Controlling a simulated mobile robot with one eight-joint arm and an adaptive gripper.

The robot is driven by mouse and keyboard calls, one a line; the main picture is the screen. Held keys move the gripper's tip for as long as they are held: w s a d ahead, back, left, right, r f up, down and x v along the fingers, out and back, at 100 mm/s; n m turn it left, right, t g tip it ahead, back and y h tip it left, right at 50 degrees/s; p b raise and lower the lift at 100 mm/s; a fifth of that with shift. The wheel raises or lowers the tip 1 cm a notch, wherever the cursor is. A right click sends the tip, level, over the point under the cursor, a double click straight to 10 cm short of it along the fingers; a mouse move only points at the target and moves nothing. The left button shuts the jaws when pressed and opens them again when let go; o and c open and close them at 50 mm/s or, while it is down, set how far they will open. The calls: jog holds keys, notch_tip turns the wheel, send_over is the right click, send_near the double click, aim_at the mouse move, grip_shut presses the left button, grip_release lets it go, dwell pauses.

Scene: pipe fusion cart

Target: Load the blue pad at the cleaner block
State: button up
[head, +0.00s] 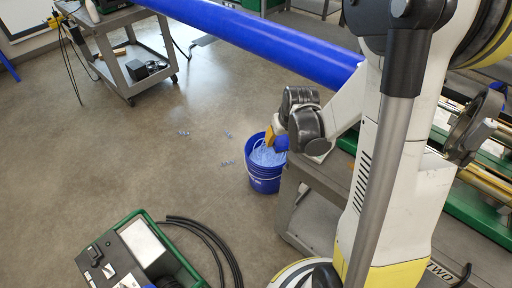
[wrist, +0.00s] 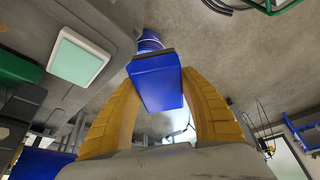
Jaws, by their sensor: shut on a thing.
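My gripper (head: 272,138) has yellow fingers and is shut on the blue pad (wrist: 156,82). The pad is a blue block held between the fingertips in the wrist view; it also shows in the head view (head: 281,144), just above the blue bucket's rim and beside the grey cart. A white block with a pale green top (wrist: 78,58) sits on a grey surface at the left of the wrist view, apart from the pad. It may be the cleaner block, but I cannot tell for sure. My arm hides much of the cart top in the head view.
A blue bucket (head: 263,179) with pale blue shavings stands on the floor beside the grey cart (head: 309,215). A long blue pipe (head: 270,38) crosses above. A green-edged machine (head: 135,255) with black hoses sits at the lower left. Open floor lies left of the bucket.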

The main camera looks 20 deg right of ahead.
jog(key=shift+m+h, duration=0.3)
jog(key=shift+m, duration=0.5)
jog(key=s+d, duration=0.1)
jog(key=d, duration=0.4)
jog(key=d+p, duration=0.1)
jog(key=d, duration=0.4)
jog(key=s+d+r+p, duration=0.1)
jog(key=d, duration=0.4)
jog(key=shift+s+d+r, duration=0.1)
jog(key=shift+s+d, duration=0.1)
jog(key=shift+s, duration=0.15)
jog(key=shift+f+b, duration=2.1)
jog(key=shift+f, duration=0.85)
jog(key=shift+f+b, duration=0.55)
jog(key=shift+b, duration=0.15)
jog(key=shift+r, duration=0.15)
jog(key=shift+r+p, duration=2.4)
jog(key=shift+r, duration=1)
